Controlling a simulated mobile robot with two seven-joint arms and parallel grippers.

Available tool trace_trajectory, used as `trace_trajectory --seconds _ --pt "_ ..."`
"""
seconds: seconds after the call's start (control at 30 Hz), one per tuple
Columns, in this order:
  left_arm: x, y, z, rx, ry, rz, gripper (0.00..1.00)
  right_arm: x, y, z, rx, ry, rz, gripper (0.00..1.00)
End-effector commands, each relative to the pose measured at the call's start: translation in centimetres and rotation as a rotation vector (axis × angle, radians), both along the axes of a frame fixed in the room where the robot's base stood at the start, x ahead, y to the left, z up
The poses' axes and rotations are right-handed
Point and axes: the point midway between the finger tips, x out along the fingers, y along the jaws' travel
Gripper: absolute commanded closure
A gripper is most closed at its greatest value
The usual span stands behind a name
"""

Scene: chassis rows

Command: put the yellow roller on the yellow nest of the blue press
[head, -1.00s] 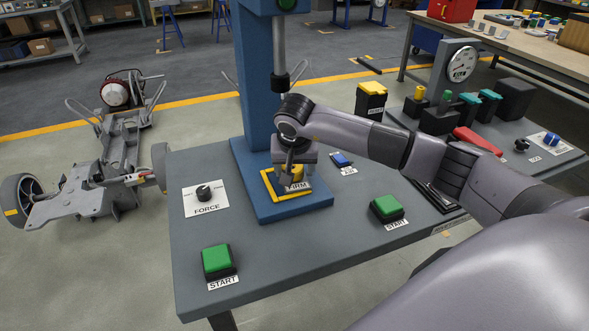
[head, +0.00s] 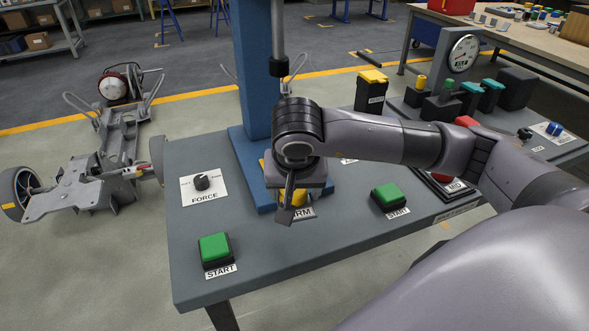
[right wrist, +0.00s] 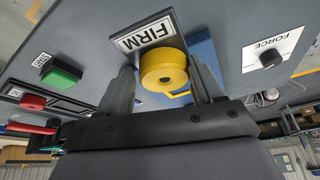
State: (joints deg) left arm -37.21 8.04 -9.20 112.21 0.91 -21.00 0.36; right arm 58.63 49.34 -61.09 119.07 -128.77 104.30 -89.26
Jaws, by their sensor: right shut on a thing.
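The yellow roller (right wrist: 163,70) is between the fingers of my right gripper (right wrist: 166,82), which is shut on it. In the head view only a bit of the roller (head: 298,196) shows below my gripper (head: 293,200). The blue press (head: 253,85) stands behind. Its yellow nest is mostly hidden by my gripper; a yellow edge shows in the right wrist view (right wrist: 181,94), beyond the roller and apart from it. My left gripper is out of view.
Two green START buttons (head: 214,248) (head: 389,197) stand on the grey press table, and a FORCE knob (head: 203,182) is left of the press. A yellow-topped black box (head: 371,90) stands behind my right forearm. The table's front middle is clear.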

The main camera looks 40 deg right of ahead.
Motion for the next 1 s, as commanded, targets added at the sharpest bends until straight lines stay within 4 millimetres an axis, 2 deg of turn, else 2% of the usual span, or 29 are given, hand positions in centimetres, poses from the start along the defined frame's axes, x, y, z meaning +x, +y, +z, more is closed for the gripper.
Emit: trace_trajectory --seconds 0.1,0.3,0.7,1.0 --pt "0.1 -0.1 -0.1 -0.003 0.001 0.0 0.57 -1.5 1.0 0.0 0.001 -0.002 0.004 0.77" --pt "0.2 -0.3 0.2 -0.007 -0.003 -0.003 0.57 -2.8 1.8 0.2 -0.001 -0.003 0.0 0.78" --pt "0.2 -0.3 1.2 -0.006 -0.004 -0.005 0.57 -3.0 2.0 3.0 0.0 -0.003 -0.001 0.78" --pt "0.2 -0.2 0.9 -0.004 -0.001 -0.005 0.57 -3.0 2.0 3.1 -0.001 -0.002 -0.001 0.78"
